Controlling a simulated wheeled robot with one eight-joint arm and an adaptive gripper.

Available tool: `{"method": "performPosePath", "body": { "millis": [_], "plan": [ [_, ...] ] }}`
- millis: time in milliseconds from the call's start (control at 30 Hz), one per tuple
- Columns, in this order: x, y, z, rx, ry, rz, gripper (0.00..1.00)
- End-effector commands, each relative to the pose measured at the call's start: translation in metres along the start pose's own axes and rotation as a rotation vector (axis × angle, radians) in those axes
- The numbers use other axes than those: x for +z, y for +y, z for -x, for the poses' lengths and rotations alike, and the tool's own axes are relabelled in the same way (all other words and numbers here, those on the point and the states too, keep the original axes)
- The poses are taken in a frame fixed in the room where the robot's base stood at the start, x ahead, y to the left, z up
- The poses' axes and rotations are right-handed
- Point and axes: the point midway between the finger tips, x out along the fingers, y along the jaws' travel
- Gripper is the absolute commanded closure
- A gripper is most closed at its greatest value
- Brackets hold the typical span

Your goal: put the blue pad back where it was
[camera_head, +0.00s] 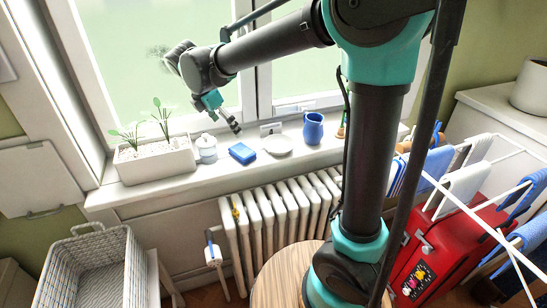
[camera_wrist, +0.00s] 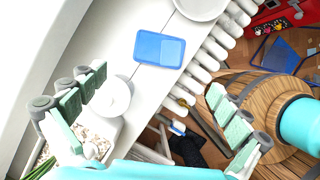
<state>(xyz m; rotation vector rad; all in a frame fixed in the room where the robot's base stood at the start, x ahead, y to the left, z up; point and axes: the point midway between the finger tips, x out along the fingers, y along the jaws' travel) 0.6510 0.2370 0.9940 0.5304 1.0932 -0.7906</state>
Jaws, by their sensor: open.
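The blue pad (camera_head: 242,153) lies flat on the white windowsill (camera_head: 205,178), between a white lidded jar (camera_head: 206,149) and a white plate (camera_head: 278,146). In the wrist view the blue pad (camera_wrist: 158,48) shows whole, with a darker and a lighter blue part. My gripper (camera_head: 237,128) is above the sill, just up and left of the pad in the head view. In the wrist view its fingers (camera_wrist: 162,105) are spread wide with nothing between them. The pad is beyond the fingers, apart from them.
A planter (camera_head: 155,162) with sprouts stands left of the jar. A blue jug (camera_head: 313,129) stands right of the plate. The window is behind the sill; a radiator (camera_head: 275,215) is below. A laundry basket (camera_head: 92,265) and a drying rack (camera_head: 480,190) flank the room.

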Motion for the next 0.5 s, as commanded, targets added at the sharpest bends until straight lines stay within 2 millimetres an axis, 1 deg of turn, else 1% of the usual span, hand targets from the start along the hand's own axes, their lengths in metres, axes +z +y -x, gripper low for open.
{"method": "performPosePath", "body": {
  "millis": [67,167,267,333,367,400,467,500],
  "plan": [
    [0.005,-0.005,-0.005,0.000,0.006,-0.035,0.00],
    [0.020,-0.024,-0.023,0.003,0.033,-0.180,0.00],
    [0.042,-0.060,-0.052,0.006,0.079,-0.439,0.00],
    [0.056,-0.092,-0.076,0.007,0.118,-0.664,0.00],
    [0.060,-0.105,-0.086,0.008,0.136,-0.764,0.00],
    [0.065,-0.124,-0.098,0.007,0.158,-0.896,0.00],
    [0.070,-0.152,-0.116,0.005,0.193,-1.096,0.00],
    [0.071,-0.171,-0.127,0.003,0.214,-1.229,0.00]
  ]
}}
